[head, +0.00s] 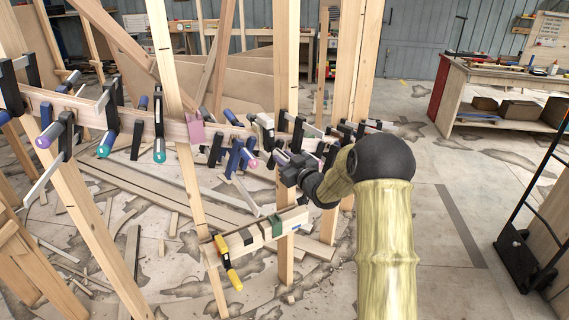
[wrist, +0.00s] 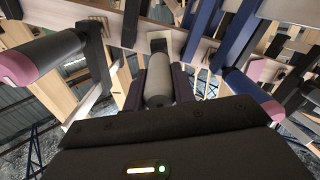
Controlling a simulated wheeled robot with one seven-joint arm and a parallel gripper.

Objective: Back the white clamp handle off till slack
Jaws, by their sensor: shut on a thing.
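The white clamp handle (wrist: 157,87) shows in the wrist view as a pale grey-white cylinder, pointing toward my camera from the curved wooden stringer (wrist: 110,22). My gripper (wrist: 160,78) is shut on it, with one dark finger on each side. In the head view my gripper (head: 283,160) reaches in from the right, near the right part of the stringer (head: 90,112). The handle cannot be made out clearly there, as my gripper and nearby clamps crowd it. A pale clamp body (head: 264,124) shows just above my gripper. How tight the screw is cannot be seen.
A pink-ended dark handle (wrist: 35,60) is close on the left in the wrist view, and blue clamps (wrist: 235,45) crowd the right. Upright posts (head: 285,80) stand close by. A yellow-handled clamp (head: 231,266) hangs on a lower beam.

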